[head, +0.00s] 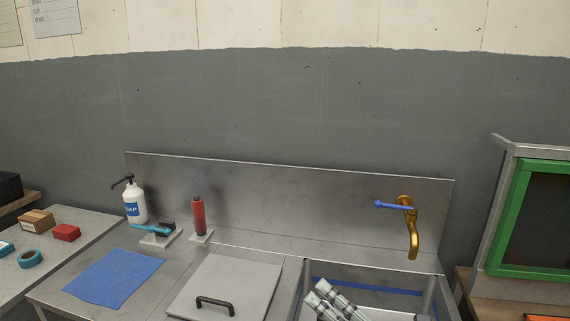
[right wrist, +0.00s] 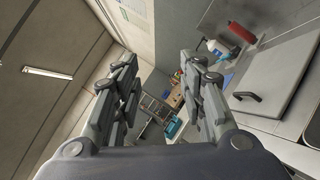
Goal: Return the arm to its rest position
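My right gripper (head: 320,293) shows at the bottom of the head view, in front of or over the metal sink (head: 436,296); I cannot tell its height above it. In the right wrist view my right gripper (right wrist: 160,72) has its two fingers wide apart, with nothing held between them. My left gripper is not in view.
A brass tap (head: 412,235) with a blue lever is on the splashback. Left of the sink are a lidded panel (head: 222,285), blue cloth (head: 115,277), soap bottle (head: 134,203), brush (head: 152,229) and red bottle (head: 198,217). A green-framed cabinet (head: 515,218) stands right.

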